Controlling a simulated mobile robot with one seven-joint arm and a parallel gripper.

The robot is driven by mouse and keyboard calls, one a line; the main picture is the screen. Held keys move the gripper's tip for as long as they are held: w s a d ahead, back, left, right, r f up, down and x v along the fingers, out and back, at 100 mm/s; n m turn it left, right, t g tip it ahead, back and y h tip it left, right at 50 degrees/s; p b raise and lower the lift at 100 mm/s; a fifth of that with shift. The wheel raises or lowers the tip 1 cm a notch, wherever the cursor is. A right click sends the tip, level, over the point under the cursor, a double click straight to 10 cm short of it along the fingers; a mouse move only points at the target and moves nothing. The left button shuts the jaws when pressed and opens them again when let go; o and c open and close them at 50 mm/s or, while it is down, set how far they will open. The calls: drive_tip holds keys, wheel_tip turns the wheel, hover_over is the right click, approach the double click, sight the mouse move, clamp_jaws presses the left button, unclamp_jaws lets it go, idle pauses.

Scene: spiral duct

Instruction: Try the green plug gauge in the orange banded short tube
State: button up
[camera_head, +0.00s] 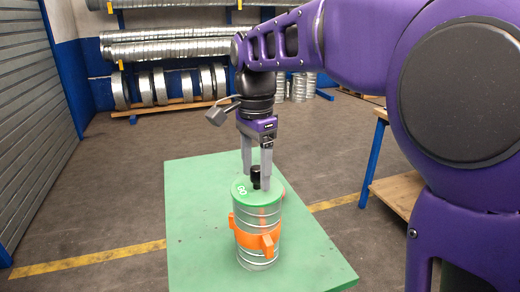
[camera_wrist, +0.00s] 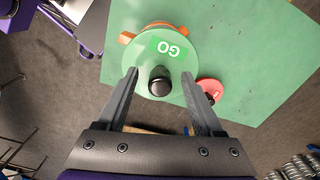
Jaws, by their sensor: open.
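The green plug gauge (camera_head: 242,190) is a disc marked GO with a black knob (camera_head: 256,176). It sits level on the top end of the upright short metal tube (camera_head: 258,218), which has an orange band (camera_head: 257,240) with lugs. How deep the gauge goes into the tube is hidden. In the wrist view the green disc (camera_wrist: 144,55) covers most of the tube, and the orange band (camera_wrist: 127,38) shows past its edge. My gripper (camera_head: 257,180) is open above the disc, its fingers (camera_wrist: 160,74) on either side of the knob with gaps.
A red gauge (camera_wrist: 210,86) with a black knob is beside the tube on the green table (camera_head: 195,220). The table is clear around them. A wooden bench (camera_head: 398,190) stands at right. Ducts and rings (camera_head: 160,87) are on racks behind.

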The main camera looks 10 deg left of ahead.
wheel_tip(320, 180, up, 17)
drive_tip(key=p, duration=0.3)
drive_tip(key=shift+r+p, duration=0.15)
drive_tip(key=shift+p, duration=0.25)
